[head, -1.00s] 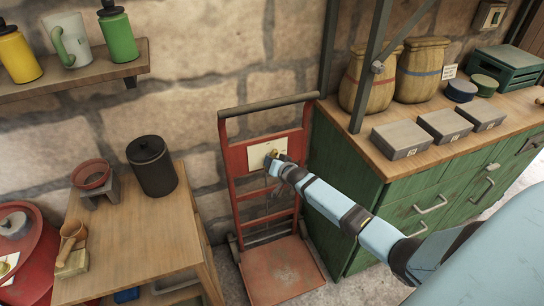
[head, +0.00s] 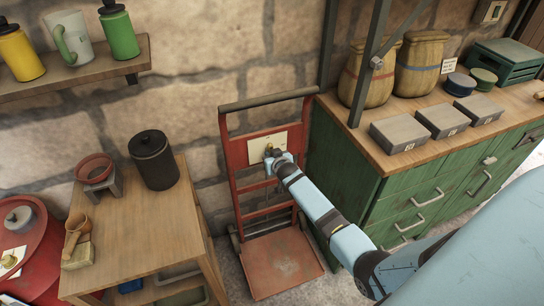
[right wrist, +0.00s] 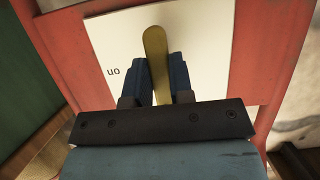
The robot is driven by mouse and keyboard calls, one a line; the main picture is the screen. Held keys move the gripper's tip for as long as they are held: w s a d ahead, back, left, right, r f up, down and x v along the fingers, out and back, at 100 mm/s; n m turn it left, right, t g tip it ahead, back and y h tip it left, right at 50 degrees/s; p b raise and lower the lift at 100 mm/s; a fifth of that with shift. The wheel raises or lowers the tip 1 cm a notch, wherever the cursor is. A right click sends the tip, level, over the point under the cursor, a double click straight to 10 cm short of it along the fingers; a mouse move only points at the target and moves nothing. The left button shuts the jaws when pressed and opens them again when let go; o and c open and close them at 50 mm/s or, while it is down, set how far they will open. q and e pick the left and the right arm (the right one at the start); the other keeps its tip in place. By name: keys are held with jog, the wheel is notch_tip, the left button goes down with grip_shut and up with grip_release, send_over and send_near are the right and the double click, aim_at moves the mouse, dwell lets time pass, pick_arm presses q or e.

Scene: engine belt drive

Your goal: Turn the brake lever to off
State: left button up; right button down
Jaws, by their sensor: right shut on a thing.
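The brass brake lever (right wrist: 155,45) is mounted on a pale plate (right wrist: 105,40) on the red hand truck (head: 236,155). In the right wrist view the lever stands between the two dark fingers of my right gripper (right wrist: 157,72), which is shut on it. The word "on" shows upside down on the plate, left of the lever; no "off" mark is visible. In the head view my right gripper (head: 274,160) is at the plate (head: 284,140) and hides part of the lever. My left gripper is not in view.
A green cabinet (head: 345,185) stands close to the right of the hand truck, with grey boxes (head: 400,133) and sacks on top. A wooden table (head: 130,220) with a black canister (head: 153,160) stands on the left. Stone wall is behind.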

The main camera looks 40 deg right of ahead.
dwell(0.3)
jog(key=c, duration=1)
grip_release()
jog(key=p+v, duration=0.1)
jog(key=v, duration=1.3)
jog(key=shift+f, duration=0.1)
